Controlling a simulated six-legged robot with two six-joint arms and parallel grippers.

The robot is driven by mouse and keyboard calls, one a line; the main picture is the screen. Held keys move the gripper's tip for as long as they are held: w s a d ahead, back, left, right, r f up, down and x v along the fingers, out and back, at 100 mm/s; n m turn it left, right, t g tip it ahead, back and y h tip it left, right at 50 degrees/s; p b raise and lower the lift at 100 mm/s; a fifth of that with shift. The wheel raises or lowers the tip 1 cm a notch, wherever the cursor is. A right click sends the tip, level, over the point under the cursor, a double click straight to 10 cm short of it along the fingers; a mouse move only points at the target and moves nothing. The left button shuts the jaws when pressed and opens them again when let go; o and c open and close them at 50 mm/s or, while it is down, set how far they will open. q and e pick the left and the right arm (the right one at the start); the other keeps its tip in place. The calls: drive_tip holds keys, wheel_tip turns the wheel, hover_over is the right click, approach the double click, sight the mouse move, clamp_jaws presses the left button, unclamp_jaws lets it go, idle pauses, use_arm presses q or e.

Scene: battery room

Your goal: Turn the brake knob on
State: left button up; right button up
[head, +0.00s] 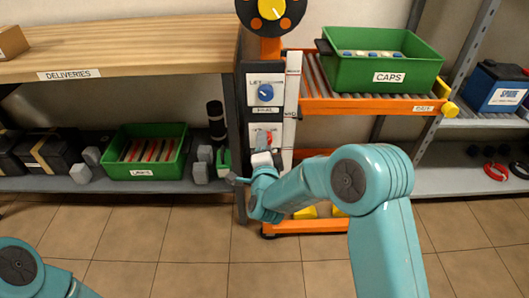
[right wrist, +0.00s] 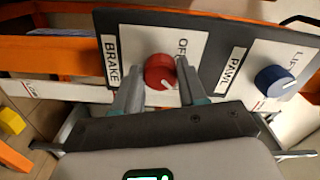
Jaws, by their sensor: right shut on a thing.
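The red brake knob (right wrist: 160,71) sits on a white plate beside the labels BRAKE and OFF in the right wrist view. A small white mark shows on its face, towards the gripper side. My right gripper (right wrist: 158,84) has one finger on each side of the knob and is shut on it. In the head view my right gripper (head: 265,152) is at the lower plate of the dark control panel (head: 243,95) and mostly hides the knob. My left gripper is out of view; only part of that arm shows at lower left.
A blue knob (head: 265,92) labelled LIFT and PAWL is above the brake plate. An orange roller rack (head: 370,104) with a green CAPS bin (head: 385,73) stands right of the panel. A shelf (head: 60,184) with a green bin (head: 147,173) is on the left. The tiled floor in front is clear.

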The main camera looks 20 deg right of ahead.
drive_tip(key=shift+m+b, duration=0.3)
drive_tip(key=shift+m, duration=0.1)
drive_tip(key=o, duration=1.1)
drive_tip(key=shift+c, duration=0.2)
drive_tip(key=shift+s, duration=0.1)
drive_tip(key=p+v, duration=0.1)
drive_tip(key=v, duration=1.5)
